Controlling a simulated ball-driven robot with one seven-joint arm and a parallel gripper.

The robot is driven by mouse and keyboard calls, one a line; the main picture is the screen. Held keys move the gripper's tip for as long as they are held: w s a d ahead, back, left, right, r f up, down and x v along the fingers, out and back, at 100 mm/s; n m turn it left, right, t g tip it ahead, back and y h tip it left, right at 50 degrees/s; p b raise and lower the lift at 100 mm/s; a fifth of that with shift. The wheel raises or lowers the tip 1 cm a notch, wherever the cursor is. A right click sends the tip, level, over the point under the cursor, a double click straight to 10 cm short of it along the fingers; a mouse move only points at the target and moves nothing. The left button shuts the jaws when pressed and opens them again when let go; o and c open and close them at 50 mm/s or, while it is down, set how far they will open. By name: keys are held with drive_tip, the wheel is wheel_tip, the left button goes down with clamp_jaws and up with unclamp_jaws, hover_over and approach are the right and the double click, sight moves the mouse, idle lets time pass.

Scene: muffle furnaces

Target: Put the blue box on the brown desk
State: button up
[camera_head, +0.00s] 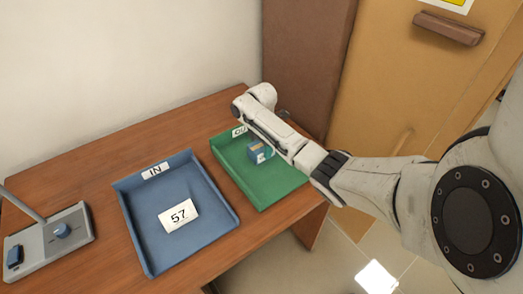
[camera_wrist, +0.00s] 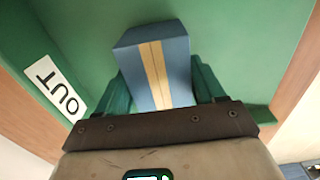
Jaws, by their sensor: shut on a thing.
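The blue box (camera_wrist: 150,65) has a tan stripe and sits between the two green fingers of my gripper (camera_wrist: 162,88) in the wrist view. My gripper is shut on it. In the head view the blue box (camera_head: 257,153) shows partly, at the green OUT tray (camera_head: 272,187), beside my arm. My arm hides the rest of the box and the gripper there. I cannot tell whether the box touches the tray floor. The brown desk (camera_head: 110,140) carries the trays.
A blue IN tray (camera_head: 150,230) holding a white card marked 57 (camera_head: 178,216) lies left of the green tray. A grey device with a blue knob (camera_head: 50,240) stands at the desk's left. Bare desk shows behind the trays. A brown door (camera_head: 430,70) stands behind right.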

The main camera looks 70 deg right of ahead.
sight(262, 145)
drive_tip(key=c, duration=0.5)
drive_tip(key=shift+r, duration=0.1)
drive_tip(key=shift+r, duration=0.4)
wheel_tip(262, 145, up, 3)
drive_tip(key=shift+s+f, duration=0.1)
drive_tip(key=shift+f, duration=0.1)
drive_tip(key=s+a+r+p, duration=0.1)
drive_tip(key=s+r+p, duration=0.1)
drive_tip(key=s+r, duration=0.1)
drive_tip(key=s+a+r+p, duration=0.1)
drive_tip(key=s+r+p, duration=0.2)
drive_tip(key=s, duration=0.3)
drive_tip(key=s+a+r+p, duration=0.1)
drive_tip(key=s+r+p, duration=0.1)
drive_tip(key=s+r, duration=0.1)
drive_tip(key=shift+s+a+r+p, duration=0.25)
drive_tip(key=shift+s+p, duration=0.15)
drive_tip(key=shift+s, duration=0.25)
